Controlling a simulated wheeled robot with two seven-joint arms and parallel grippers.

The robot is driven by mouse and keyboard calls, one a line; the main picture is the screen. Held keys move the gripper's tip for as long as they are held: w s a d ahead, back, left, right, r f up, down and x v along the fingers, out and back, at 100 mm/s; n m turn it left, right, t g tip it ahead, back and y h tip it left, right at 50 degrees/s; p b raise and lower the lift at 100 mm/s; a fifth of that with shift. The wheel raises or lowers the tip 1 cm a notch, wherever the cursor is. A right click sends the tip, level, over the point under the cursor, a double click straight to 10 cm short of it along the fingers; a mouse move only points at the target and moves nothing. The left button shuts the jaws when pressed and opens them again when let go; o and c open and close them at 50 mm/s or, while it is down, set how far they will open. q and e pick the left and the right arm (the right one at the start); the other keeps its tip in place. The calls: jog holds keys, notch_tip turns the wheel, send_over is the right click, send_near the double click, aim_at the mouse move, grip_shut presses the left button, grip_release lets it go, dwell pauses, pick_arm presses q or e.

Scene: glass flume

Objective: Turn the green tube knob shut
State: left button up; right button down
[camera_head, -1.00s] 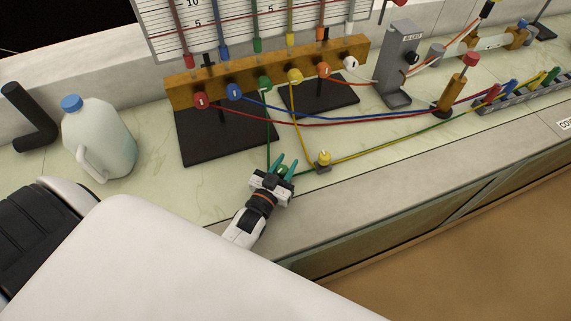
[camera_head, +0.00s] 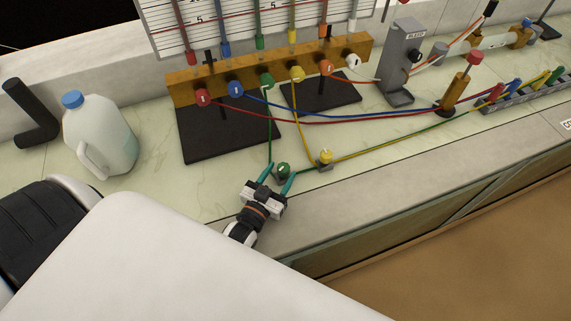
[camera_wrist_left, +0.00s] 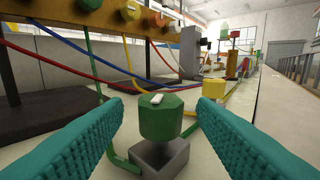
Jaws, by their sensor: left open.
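The green tube knob (camera_head: 283,169) sits on a small grey block on the bench, where the green tube (camera_head: 269,130) comes down. In the left wrist view the knob (camera_wrist_left: 161,115) is a faceted green cap with a white mark on top, above the grey block (camera_wrist_left: 160,156). My left gripper (camera_head: 277,181) is open, its teal fingers spread. In the wrist view the fingers (camera_wrist_left: 160,125) stand on either side of the knob, with a gap on each side. My right gripper is not in view.
A yellow knob (camera_head: 325,157) on its own block stands just right of the green one. Colored tubes run from the wooden manifold (camera_head: 320,62) behind. A white jug (camera_head: 100,138) stands at left. The bench front edge is near.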

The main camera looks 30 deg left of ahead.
pick_arm(q)
jog(key=s, duration=0.7)
jog(key=shift+s+b, duration=0.25)
jog(key=shift+b, duration=0.1)
jog(key=shift+d, duration=0.1)
